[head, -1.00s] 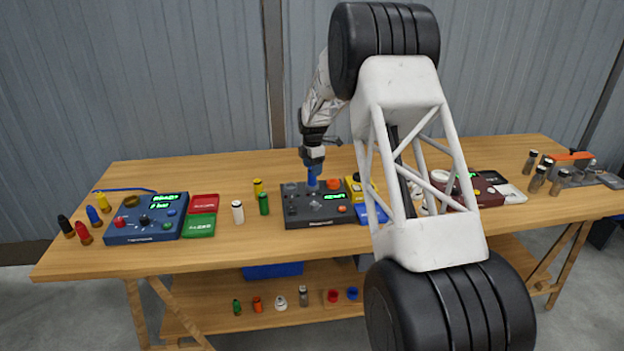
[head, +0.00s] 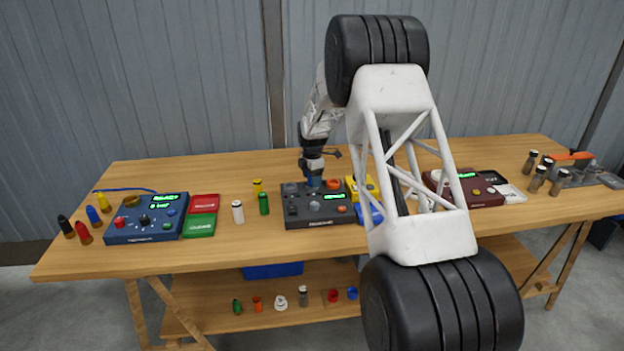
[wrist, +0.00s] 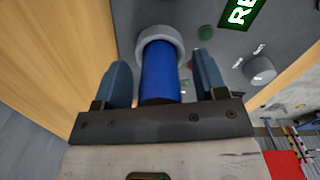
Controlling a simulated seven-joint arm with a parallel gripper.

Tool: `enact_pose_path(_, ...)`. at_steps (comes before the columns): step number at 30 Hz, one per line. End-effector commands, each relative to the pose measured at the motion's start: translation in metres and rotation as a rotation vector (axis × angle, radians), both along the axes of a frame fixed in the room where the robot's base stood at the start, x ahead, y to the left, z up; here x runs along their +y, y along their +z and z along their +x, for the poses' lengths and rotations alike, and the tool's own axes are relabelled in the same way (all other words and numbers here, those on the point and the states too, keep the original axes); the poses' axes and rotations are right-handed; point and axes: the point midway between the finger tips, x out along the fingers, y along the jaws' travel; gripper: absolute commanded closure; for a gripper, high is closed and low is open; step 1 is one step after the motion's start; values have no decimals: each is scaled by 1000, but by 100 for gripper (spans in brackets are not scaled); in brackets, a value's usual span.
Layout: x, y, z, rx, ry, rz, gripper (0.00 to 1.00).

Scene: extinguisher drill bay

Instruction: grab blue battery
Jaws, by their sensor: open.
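The blue battery (wrist: 160,75) stands between the two fingers of my gripper in the wrist view, its far end inside a round grey socket (wrist: 160,38). The fingers are apart, one on each side, with a visible gap to the battery. In the head view my gripper (head: 313,177) is low over the left part of the dark grey tester box (head: 318,208). Only a little blue of the battery (head: 314,183) shows there under the gripper.
A green battery (head: 263,204), a yellow one (head: 257,187) and a white one (head: 238,212) stand left of the grey box. A blue tester box (head: 147,219) is farther left. A yellow device (head: 363,187) stands close on the right. A maroon box (head: 478,190) is beyond it.

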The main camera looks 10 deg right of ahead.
Motion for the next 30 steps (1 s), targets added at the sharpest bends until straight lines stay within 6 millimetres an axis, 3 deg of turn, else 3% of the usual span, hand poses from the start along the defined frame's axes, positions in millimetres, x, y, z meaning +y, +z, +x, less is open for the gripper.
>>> enact_pose_path(2, 0, 0, 0, 0, 0, 0, 35)
enact_pose_path(12, 0, 0, 0, 0, 0, 0, 85)
enact_pose_path(15, 0, 0, 0, 0, 0, 0, 96)
enact_pose_path(24, 0, 3, 0, -1, 0, 0, 96)
enact_pose_path(30, 0, 14, 0, -1, 0, 0, 96)
